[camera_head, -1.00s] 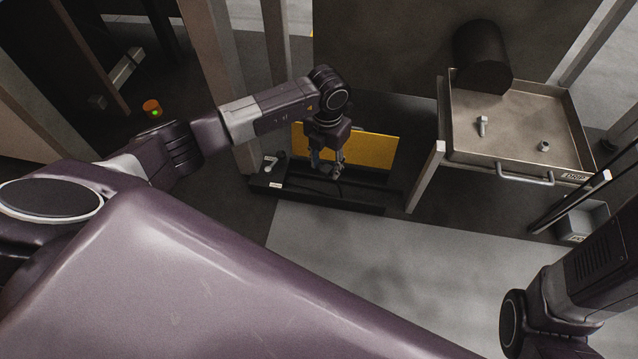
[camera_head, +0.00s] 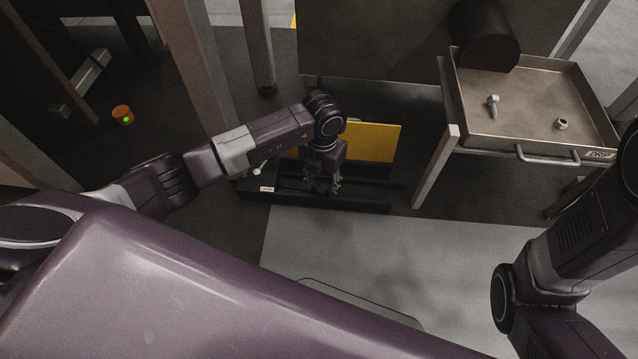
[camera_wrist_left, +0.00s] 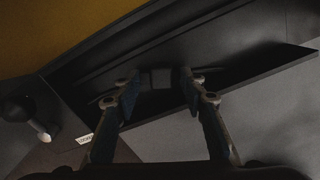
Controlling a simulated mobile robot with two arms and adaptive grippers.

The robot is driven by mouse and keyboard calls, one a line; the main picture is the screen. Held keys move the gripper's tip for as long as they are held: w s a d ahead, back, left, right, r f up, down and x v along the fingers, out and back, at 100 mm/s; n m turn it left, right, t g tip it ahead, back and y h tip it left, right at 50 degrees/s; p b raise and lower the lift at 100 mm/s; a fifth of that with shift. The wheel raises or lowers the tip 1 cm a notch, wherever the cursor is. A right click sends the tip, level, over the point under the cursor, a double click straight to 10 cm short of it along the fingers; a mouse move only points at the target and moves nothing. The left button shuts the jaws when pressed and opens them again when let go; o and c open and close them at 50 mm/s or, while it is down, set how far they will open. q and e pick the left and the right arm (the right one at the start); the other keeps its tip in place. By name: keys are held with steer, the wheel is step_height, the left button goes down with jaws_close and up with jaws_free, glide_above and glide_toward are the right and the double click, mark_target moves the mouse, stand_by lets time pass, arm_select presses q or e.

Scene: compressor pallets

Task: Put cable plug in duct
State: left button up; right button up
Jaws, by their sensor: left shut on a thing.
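The duct (camera_head: 365,203) is a long, low black channel on the floor with a small white label at its left end. In the left wrist view the duct (camera_wrist_left: 250,75) runs diagonally behind the fingers. My left gripper (camera_head: 322,187) points down over the duct. The left wrist view shows its two fingers (camera_wrist_left: 160,90) on either side of a small dark block, the cable plug (camera_wrist_left: 161,78). The gripper is shut on it. The plug is dim against the black duct, so I cannot tell whether it touches the duct. My right gripper is out of view.
A yellow panel (camera_head: 372,141) stands just behind the duct. A metal tray table (camera_head: 525,140) with a bolt, a nut and a dark cylinder is at the right. An orange button (camera_head: 122,114) is at the left. Pale floor (camera_head: 400,260) in front of the duct is clear.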

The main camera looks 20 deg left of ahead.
mark_target(322, 188)
arm_select(q)
steer(key=o, duration=1.1)
step_height(322, 188, up, 12)
steer(key=p, duration=0.7)
steer(key=shift+r+p, duration=0.1)
steer(key=shift+p, duration=0.3)
steer(key=shift+s, duration=0.1)
